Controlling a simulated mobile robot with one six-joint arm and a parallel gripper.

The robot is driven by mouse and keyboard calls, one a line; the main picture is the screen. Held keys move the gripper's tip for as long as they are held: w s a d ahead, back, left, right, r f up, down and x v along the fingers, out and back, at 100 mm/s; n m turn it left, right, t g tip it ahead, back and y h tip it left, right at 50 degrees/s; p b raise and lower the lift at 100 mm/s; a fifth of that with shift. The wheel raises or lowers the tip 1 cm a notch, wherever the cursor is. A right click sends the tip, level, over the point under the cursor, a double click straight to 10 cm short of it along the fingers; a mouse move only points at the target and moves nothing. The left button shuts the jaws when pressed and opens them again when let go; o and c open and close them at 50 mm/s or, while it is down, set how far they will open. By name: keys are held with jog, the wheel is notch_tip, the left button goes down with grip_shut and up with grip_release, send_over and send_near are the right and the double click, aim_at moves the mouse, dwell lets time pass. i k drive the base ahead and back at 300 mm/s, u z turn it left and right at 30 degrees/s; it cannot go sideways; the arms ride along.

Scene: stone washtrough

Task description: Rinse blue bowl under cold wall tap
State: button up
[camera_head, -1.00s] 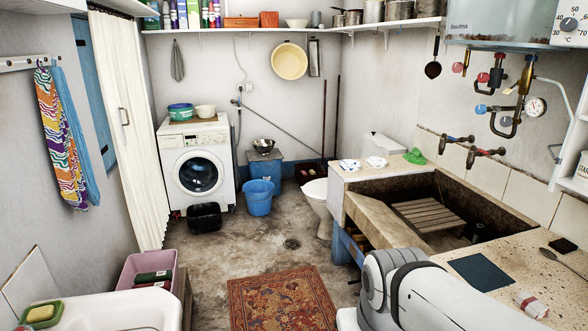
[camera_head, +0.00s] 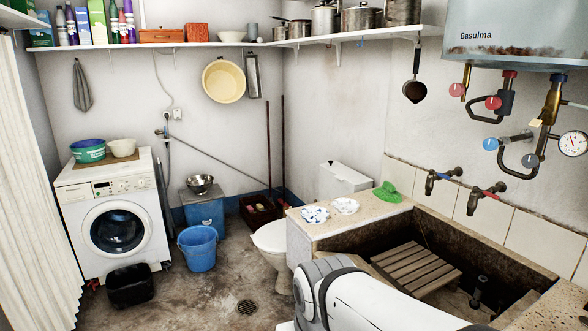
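A round blue-rimmed bowl with a green lower side (camera_head: 88,150) sits on top of the washing machine (camera_head: 114,220) at the left. I cannot tell if it is one bowl or a blue one nested in a green one. The cold wall tap with a blue handle (camera_head: 443,178) is on the wall above the stone trough (camera_head: 340,236), left of a red-handled tap (camera_head: 484,197). A slatted wooden rack (camera_head: 416,270) lies in the trough. My white arm shows at the bottom, in front of the trough's near side. My gripper is not in view.
A cream bowl (camera_head: 122,147) stands close beside the blue one. A black tub (camera_head: 130,286) and a blue bucket (camera_head: 198,247) are on the floor near the washing machine. A toilet (camera_head: 275,244) stands left of the trough. Some floor around the drain (camera_head: 246,307) is clear.

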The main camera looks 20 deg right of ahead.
aim_at(431, 171)
jog(key=i, duration=0.7)
jog(key=z, duration=3.65)
jog(key=k, duration=0.55)
jog(key=u, duration=2.05)
